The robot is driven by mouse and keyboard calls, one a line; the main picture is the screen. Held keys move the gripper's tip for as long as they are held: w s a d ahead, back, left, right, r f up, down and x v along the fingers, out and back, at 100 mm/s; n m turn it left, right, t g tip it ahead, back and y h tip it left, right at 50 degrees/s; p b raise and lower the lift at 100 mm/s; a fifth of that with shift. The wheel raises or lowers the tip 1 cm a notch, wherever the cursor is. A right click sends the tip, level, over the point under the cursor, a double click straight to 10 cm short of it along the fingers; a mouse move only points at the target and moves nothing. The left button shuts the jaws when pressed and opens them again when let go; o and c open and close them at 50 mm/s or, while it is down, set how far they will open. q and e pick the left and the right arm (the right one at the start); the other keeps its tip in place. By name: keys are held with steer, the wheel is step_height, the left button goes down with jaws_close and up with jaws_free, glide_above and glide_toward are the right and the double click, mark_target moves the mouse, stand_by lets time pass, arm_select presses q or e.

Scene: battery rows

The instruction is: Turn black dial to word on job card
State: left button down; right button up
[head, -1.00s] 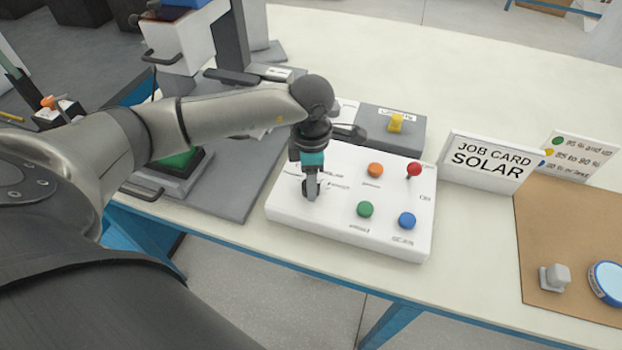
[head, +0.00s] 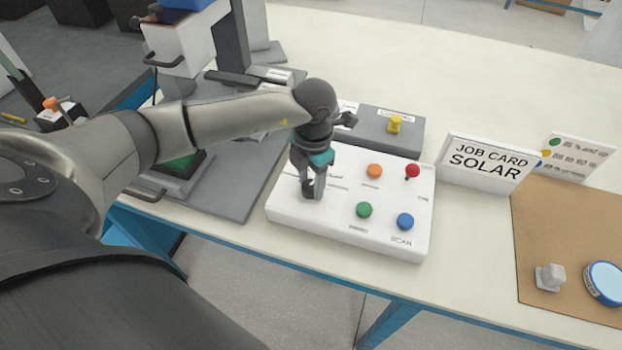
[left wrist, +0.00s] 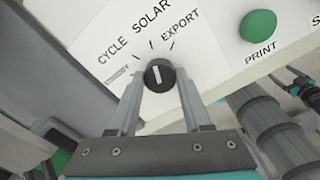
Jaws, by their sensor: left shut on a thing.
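The black dial (left wrist: 159,75) is on the white control panel (head: 335,232). My left gripper (head: 311,190) points down at the panel's left part and is shut on the dial, with one finger on each side in the left wrist view (left wrist: 158,84). The dial's white pointer mark leans slightly left of straight up, roughly toward the tick by SOLAR. CYCLE is left of SOLAR, EXPORT is right, and another word at far left is too blurred to read. The job card (head: 487,163) reads SOLAR. In the head view the gripper hides the dial.
The panel also bears orange (head: 375,171), green (head: 364,210) and blue (head: 405,221) buttons and a red-topped knob (head: 412,171). A grey box with a yellow knob (head: 394,125) stands behind. A brown mat (head: 550,215) lies at the right.

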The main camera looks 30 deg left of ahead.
mark_target(313, 187)
arm_select(q)
steer(key=shift+n, duration=0.3)
steer(key=shift+c, duration=1.7)
jaws_free()
step_height(313, 187, up, 15)
steer(key=p, duration=0.1)
steer(key=shift+d+r+p, duration=0.15)
steer(key=shift+d+p, duration=0.1)
steer(key=shift+p, duration=0.15)
steer(key=shift+d, duration=0.1)
